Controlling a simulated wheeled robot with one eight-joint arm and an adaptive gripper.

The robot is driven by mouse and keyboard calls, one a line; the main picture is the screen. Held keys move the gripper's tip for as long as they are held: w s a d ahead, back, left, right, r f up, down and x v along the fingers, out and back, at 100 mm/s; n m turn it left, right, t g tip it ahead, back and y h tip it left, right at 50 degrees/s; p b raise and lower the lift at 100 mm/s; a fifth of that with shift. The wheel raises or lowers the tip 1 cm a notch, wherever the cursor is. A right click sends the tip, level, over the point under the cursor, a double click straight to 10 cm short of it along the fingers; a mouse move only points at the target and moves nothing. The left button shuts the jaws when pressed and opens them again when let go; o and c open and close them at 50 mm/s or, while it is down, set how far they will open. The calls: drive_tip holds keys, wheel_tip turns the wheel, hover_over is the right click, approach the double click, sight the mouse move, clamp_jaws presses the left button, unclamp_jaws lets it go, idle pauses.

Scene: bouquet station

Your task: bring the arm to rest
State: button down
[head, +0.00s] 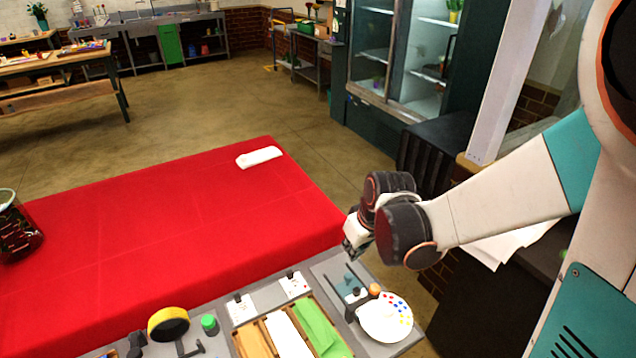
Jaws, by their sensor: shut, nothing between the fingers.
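My gripper (352,240) hangs at the end of my arm at the right, above the right end of the red-covered table (180,222). It is shut and holds nothing. It is small in this view and partly hidden by my wrist. It is apart from the things on the grey work surface below it.
Nearby are a palette (386,320), a paper tray (285,338), a yellow tape roll (168,323) and a green-capped jar (209,324). A white folded item (259,157) lies on the red cloth, a dark glass vase (16,228) at left.

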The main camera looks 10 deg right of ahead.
drive_tip(key=s+r+m+t+h+b, duration=0.1)
drive_tip(key=s+r+m+t+b, duration=0.1)
drive_tip(key=s+r, duration=1.1)
drive_tip(key=shift+s+m+t, duration=0.7)
drive_tip(key=shift+s+m, duration=0.1)
drive_tip(key=shift+s, duration=0.15)
drive_tip(key=shift+d, duration=0.1)
